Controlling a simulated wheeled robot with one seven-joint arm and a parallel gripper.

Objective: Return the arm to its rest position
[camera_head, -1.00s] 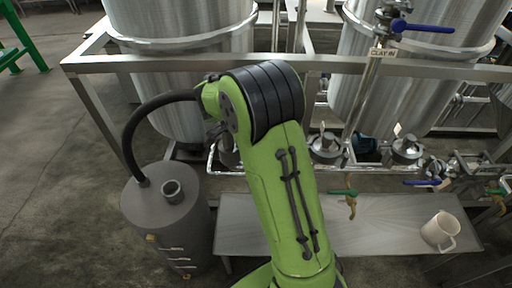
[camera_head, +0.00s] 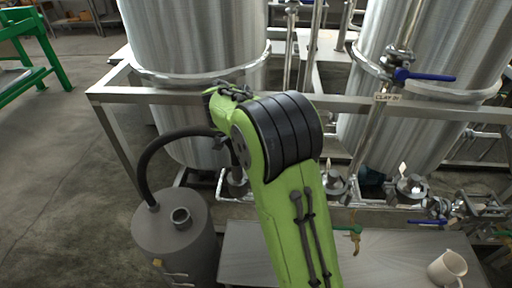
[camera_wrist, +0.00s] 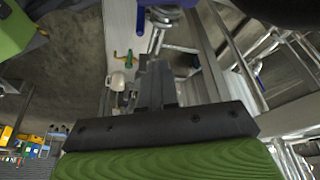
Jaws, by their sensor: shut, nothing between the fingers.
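My green arm (camera_head: 285,190) rises bent in front of the tank frame in the head view. Its end is hidden there behind the arm. In the wrist view my gripper (camera_wrist: 157,72) shows as two dark fingers close together, shut with nothing between them. The fingers point toward a metal bench and pipework, and they appear apart from everything.
A white mug (camera_head: 447,268) stands on the metal bench (camera_head: 385,258). Steel tanks (camera_head: 195,60) stand behind a frame rail (camera_head: 345,101).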

